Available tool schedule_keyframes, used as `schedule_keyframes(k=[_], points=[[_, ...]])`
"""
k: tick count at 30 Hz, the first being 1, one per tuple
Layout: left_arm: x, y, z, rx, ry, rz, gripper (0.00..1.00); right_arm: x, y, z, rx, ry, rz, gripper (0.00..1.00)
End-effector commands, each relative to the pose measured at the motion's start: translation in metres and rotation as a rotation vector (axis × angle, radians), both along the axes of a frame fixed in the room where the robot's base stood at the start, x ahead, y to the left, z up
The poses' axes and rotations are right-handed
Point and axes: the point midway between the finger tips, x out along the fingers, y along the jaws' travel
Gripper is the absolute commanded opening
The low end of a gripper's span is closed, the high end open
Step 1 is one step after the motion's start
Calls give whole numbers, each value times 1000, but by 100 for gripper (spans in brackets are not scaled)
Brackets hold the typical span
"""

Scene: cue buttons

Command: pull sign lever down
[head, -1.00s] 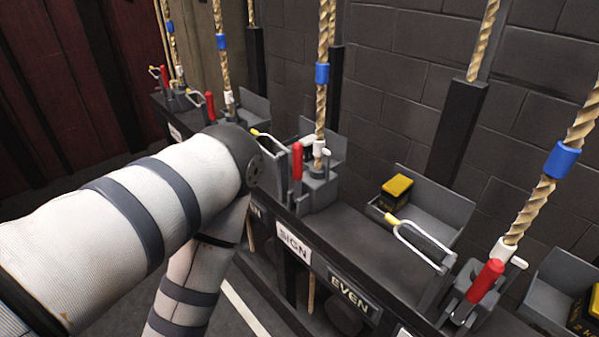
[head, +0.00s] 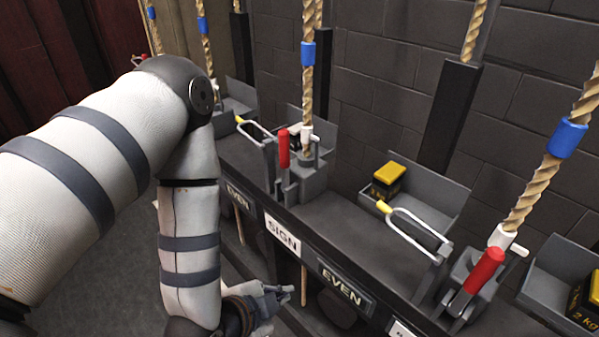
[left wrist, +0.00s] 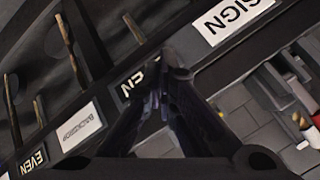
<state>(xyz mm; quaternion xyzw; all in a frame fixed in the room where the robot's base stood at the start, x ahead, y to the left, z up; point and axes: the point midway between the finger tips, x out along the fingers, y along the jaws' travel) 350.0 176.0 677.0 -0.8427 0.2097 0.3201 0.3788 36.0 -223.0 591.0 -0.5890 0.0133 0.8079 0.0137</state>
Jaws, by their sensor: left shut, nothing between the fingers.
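The sign lever (head: 284,148) has an upright red handle on a grey bracket. It stands on the dark rail above the white SIGN plate (head: 282,235). My left gripper (head: 283,292) is low in front of the rail, below the SIGN plate and well apart from the red handle. In the left wrist view its dark fingers (left wrist: 172,75) are together and empty, with the SIGN plate (left wrist: 232,18) beyond them. A red part shows at the right edge there, but I cannot tell which lever it is. My right gripper is not in view.
A rope with a blue band (head: 308,55) rises behind the lever. To the right are a grey tray with a yellow-topped weight (head: 390,178), a U-shaped yellow-tipped bar (head: 412,225) and another red lever (head: 485,270). EVEN plates (head: 343,284) flank SIGN. Floor in front is open.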

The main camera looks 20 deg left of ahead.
Motion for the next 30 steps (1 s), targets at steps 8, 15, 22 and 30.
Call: schedule_keyframes(k=[8, 15, 22, 30], points=[[115, 10, 137, 541, -656, -150, 0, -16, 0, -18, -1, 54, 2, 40], [127, 17, 176, 704, -778, -129, 0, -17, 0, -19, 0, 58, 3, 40], [128, 17, 176, 703, -776, -130, 0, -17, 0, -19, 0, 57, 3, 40], [168, 19, 174, 702, -776, -127, 0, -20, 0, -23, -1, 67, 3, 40]])
